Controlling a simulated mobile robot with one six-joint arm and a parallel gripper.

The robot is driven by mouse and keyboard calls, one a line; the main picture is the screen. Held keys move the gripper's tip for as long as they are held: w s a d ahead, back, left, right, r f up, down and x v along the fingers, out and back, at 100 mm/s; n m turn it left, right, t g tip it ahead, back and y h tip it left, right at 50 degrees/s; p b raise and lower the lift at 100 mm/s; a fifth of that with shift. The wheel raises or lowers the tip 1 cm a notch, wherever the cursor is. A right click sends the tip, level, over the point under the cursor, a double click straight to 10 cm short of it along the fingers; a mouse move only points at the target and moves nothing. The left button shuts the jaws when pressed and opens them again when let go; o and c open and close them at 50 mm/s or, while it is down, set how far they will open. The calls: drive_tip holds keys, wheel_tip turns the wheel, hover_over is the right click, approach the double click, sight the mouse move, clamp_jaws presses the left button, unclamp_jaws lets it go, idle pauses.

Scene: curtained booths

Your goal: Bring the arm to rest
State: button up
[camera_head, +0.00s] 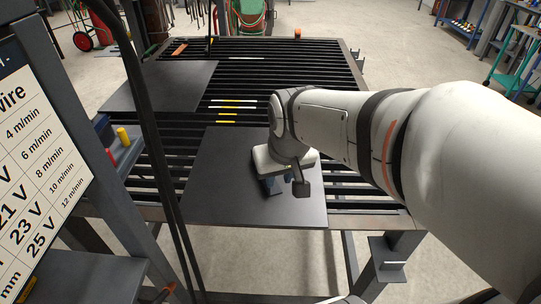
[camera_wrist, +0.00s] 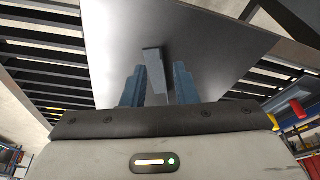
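My arm reaches in from the right in the head view. My gripper (camera_head: 277,187) points down over the nearer dark plate (camera_head: 225,180). In the wrist view its two blue fingers (camera_wrist: 158,88) stand apart. In the head view the wrist mostly hides this spot.
The plates lie on a black slatted table (camera_head: 345,82); a second dark plate (camera_head: 160,86) lies farther left. Dark hanging cables (camera_head: 150,130) and a sign with wire settings (camera_head: 35,165) stand at the left. Yellow and white strips (camera_head: 232,105) lie across the slats.

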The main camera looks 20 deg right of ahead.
drive_tip(key=s+f, duration=0.1)
drive_tip(key=s, duration=0.5)
drive_tip(key=shift+s+d+g, duration=0.2)
drive_tip(key=shift+d+g, duration=0.2)
drive_tip(key=shift+w, duration=0.1)
